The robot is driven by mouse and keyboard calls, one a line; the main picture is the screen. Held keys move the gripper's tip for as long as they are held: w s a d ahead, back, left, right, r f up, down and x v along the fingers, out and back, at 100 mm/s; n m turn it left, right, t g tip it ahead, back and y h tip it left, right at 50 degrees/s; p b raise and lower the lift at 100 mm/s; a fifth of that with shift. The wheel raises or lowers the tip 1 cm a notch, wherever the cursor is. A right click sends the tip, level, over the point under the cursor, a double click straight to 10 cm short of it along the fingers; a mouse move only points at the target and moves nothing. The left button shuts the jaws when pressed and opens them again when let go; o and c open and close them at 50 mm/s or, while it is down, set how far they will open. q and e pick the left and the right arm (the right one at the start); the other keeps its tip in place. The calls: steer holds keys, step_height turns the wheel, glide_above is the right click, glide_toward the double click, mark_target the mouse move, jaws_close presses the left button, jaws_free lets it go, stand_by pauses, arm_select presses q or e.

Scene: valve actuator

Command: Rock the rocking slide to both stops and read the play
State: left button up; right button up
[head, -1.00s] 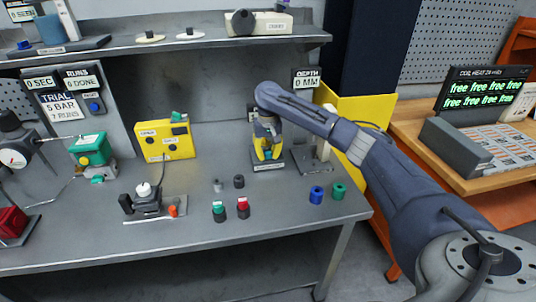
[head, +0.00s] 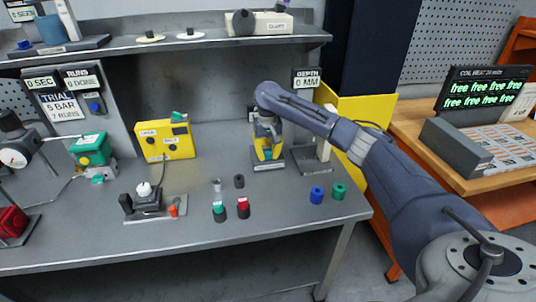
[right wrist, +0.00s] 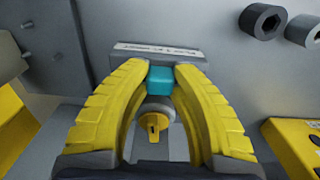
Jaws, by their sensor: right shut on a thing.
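My right gripper (head: 267,152) is over a small dark-based fixture (head: 268,166) at the back right of the bench. In the right wrist view its yellow fingers (right wrist: 160,72) close on a small teal block (right wrist: 160,80), which I take to be the rocking slide. Behind the block is a grey plate with a white label strip (right wrist: 158,48), too blurred to read. A round grey part with a yellow pointer (right wrist: 153,127) shows between the fingers. The block's tilt is not clear. My left gripper is not in view.
A grey stand (head: 313,159) is close right of the gripper, below a display reading 0 MM (head: 306,80). A yellow box (head: 165,142) stands to the left. Several small cylinders are mid-bench.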

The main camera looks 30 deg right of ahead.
steer(key=shift+s+d, duration=0.1)
steer(key=shift+d, duration=0.2)
stand_by(1.9)
steer(key=shift+a, duration=0.2)
stand_by(0.9)
steer(key=o, duration=1.1)
